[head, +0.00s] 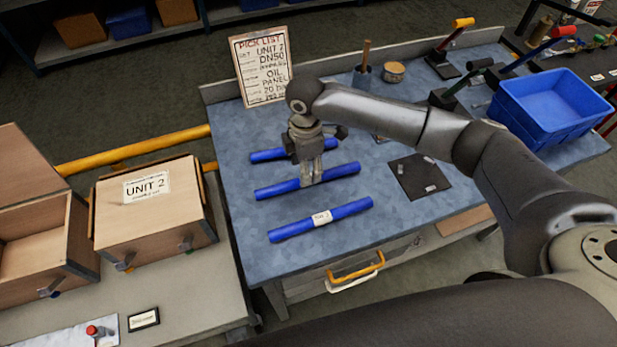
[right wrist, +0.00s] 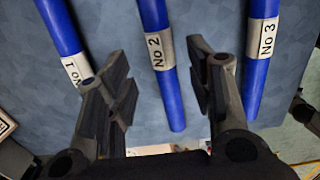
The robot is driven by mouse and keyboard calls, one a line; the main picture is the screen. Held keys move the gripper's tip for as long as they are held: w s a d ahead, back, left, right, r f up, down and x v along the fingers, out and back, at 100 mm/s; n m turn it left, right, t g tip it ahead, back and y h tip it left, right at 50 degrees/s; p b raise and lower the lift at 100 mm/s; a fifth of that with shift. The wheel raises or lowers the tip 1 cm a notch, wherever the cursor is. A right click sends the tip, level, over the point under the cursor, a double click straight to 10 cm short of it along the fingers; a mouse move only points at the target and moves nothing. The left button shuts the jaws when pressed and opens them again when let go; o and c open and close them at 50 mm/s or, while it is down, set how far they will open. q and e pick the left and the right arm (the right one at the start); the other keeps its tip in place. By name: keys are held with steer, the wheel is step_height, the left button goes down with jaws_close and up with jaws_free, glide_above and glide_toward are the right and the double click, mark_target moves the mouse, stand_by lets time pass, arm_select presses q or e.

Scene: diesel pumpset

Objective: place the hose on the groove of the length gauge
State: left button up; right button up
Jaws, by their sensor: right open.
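Three blue hoses lie side by side on the blue-grey bench top. In the right wrist view their white labels read No 1 on the left hose (right wrist: 62,30), No 2 on the middle hose (right wrist: 168,90) and No 3 on the right hose (right wrist: 258,65). My right gripper (head: 311,172) is open over the middle hose (head: 340,172), with a finger on each side of it in the wrist view (right wrist: 155,65). Contact cannot be told. I cannot pick out a grooved length gauge for certain. My left gripper is out of view.
A dark plate (head: 412,185) with small metal pieces lies right of the hoses. A blue bin (head: 552,108) stands at the bench's right end. A pick list board (head: 262,62) stands at the back. A UNIT 2 wooden box (head: 150,222) sits on the left table.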

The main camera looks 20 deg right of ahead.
steer(key=f, duration=0.4)
steer(key=shift+s+d+f+p, duration=0.1)
steer(key=shift+d+p, duration=0.15)
steer(key=shift+p, duration=0.15)
steer(key=shift+c, duration=0.5)
jaws_close()
